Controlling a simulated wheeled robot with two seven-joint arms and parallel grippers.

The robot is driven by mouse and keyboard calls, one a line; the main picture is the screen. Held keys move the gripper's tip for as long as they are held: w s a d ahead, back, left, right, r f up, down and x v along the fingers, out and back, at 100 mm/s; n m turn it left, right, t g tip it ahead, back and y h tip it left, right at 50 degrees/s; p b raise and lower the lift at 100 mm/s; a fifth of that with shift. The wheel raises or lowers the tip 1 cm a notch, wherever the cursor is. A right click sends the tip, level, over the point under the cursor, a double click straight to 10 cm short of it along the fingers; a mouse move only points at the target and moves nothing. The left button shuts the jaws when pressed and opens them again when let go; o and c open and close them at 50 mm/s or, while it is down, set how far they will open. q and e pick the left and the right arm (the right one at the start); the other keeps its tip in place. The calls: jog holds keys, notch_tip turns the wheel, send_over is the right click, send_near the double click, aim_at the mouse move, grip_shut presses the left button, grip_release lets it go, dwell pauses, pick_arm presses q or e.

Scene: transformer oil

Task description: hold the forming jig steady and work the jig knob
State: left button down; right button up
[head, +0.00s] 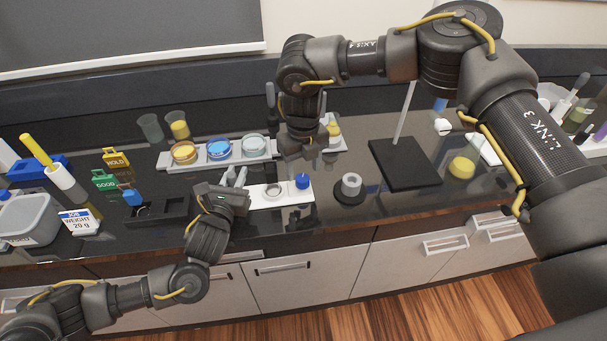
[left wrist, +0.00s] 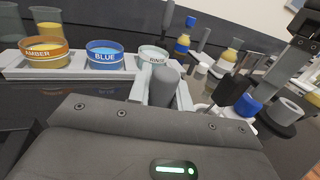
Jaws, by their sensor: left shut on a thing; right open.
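The forming jig is a pale flat plate (head: 262,199) at the middle of the bench, with a ring (head: 274,190) on it and a blue knob (head: 302,181) at its right end. The knob also shows in the left wrist view (left wrist: 247,105). My left gripper (head: 236,176) is at the jig's left end, shut on a grey upright post (left wrist: 163,86), which stands between its pale fingers in the left wrist view. My right gripper (head: 305,156) is open above and behind the blue knob, pointing down. Its fingertips are partly hidden, and I cannot tell whether they touch anything.
A rack with amber, blue and rinse dishes (head: 218,149) stands behind the jig. A grey ring on a dark round base (head: 350,187) is to the right, before a black stand base (head: 405,162). A black tray (head: 160,211) lies left of my left gripper.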

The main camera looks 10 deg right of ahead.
aim_at(303, 179)
jog(key=shift+f, duration=1.65)
jog(key=c, duration=1)
